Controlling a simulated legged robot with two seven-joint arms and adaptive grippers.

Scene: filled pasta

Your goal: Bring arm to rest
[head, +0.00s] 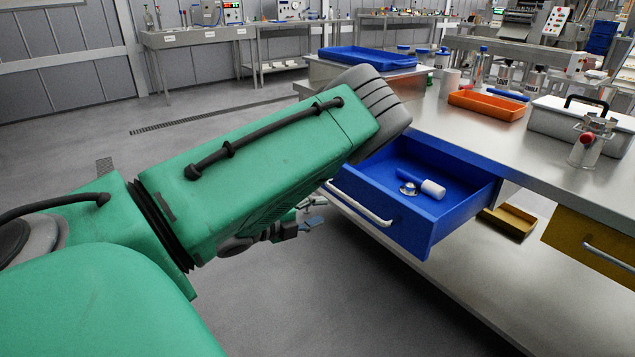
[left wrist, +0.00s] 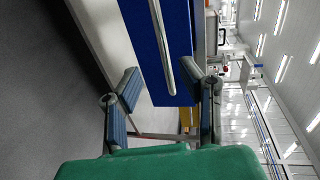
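My left arm (head: 265,145) is green and reaches from the left across the middle of the head view. My left gripper (head: 300,228) shows only in part below the forearm, left of the open blue drawer (head: 405,222). In the left wrist view the left gripper (left wrist: 168,92) has its two fingers spread apart with nothing between them. The drawer's blue front (left wrist: 152,40) and its metal handle (left wrist: 162,45) lie beyond the fingers, and I see no contact. My right gripper is not in view.
The drawer holds a white cylinder (head: 433,188) and a small metal piece (head: 408,188). The steel bench (head: 460,125) above carries a blue tray (head: 368,57), an orange tray (head: 487,104) and a metal box (head: 570,120). A yellow drawer (head: 590,245) is at right. Floor at left is clear.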

